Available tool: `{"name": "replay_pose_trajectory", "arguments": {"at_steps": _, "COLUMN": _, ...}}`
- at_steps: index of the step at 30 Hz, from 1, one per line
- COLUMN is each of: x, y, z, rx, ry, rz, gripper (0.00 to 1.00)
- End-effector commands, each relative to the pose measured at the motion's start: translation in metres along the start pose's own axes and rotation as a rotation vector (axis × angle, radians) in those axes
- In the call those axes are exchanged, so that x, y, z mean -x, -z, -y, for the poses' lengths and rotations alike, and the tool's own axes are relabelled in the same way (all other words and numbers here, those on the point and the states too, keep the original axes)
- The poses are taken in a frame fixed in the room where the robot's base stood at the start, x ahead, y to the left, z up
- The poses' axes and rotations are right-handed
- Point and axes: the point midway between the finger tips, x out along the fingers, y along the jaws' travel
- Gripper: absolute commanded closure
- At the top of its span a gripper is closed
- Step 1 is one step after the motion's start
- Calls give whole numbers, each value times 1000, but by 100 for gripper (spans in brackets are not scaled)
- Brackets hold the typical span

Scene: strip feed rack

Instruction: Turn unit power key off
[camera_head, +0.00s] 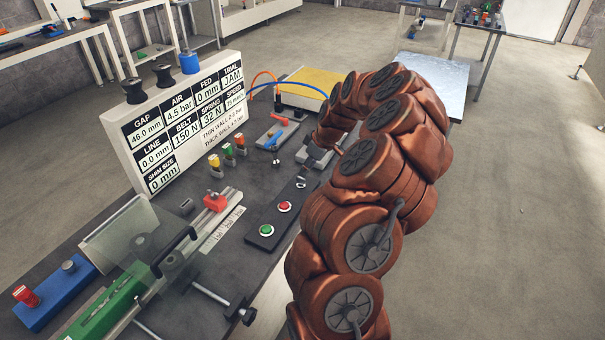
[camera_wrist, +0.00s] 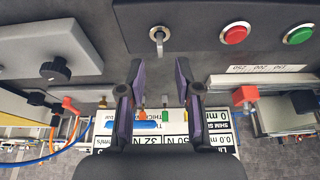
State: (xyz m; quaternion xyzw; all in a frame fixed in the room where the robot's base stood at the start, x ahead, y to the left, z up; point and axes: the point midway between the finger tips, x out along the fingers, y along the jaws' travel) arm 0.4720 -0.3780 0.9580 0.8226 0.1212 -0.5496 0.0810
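The power key (camera_wrist: 158,38) is a small silver key in a round lock on a dark control panel (camera_head: 262,226). In the head view the key (camera_head: 300,183) sits at the panel's far end, beyond the buttons. My gripper (camera_wrist: 159,72) is open and empty. In the wrist view its two purple-lined fingers stand left and right, with the key just past the tips and roughly centred between them. No contact with the key shows. In the head view my gripper (camera_head: 308,160) is small and dark near the key, partly covered by my arm.
A red button (camera_head: 284,207) and a green button (camera_head: 266,230) share the panel with the key. A white readout board (camera_head: 178,125) stands behind. A lever block (camera_head: 277,132), colored valves (camera_head: 228,153) and a red-clamped slide rail (camera_head: 215,202) are nearby on the bench.

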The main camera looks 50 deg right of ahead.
Motion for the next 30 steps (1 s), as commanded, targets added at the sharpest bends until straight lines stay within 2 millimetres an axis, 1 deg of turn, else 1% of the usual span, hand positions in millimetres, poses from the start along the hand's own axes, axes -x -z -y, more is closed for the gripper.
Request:
{"name": "replay_pose_trajectory", "arguments": {"at_steps": 6, "x": -27, "y": 0, "z": 1, "rx": -1, "ry": 4, "rz": 3, "gripper": 67}}
{"name": "replay_pose_trajectory", "arguments": {"at_steps": 12, "x": -44, "y": 1, "z": 1, "rx": 1, "ry": 3, "rz": 2, "gripper": 67}}
{"name": "replay_pose_trajectory", "arguments": {"at_steps": 16, "x": -49, "y": 1, "z": 1, "rx": 1, "ry": 1, "rz": 1, "gripper": 67}}
{"name": "replay_pose_trajectory", "arguments": {"at_steps": 22, "x": -50, "y": 1, "z": 0, "rx": 1, "ry": 0, "rz": 0, "gripper": 67}}
{"name": "replay_pose_trajectory", "arguments": {"at_steps": 23, "x": -50, "y": 1, "z": 0, "rx": 1, "ry": 0, "rz": 0, "gripper": 68}}
{"name": "replay_pose_trajectory", "arguments": {"at_steps": 30, "x": -50, "y": 1, "z": 0, "rx": 0, "ry": 0, "rz": 0, "gripper": 93}}
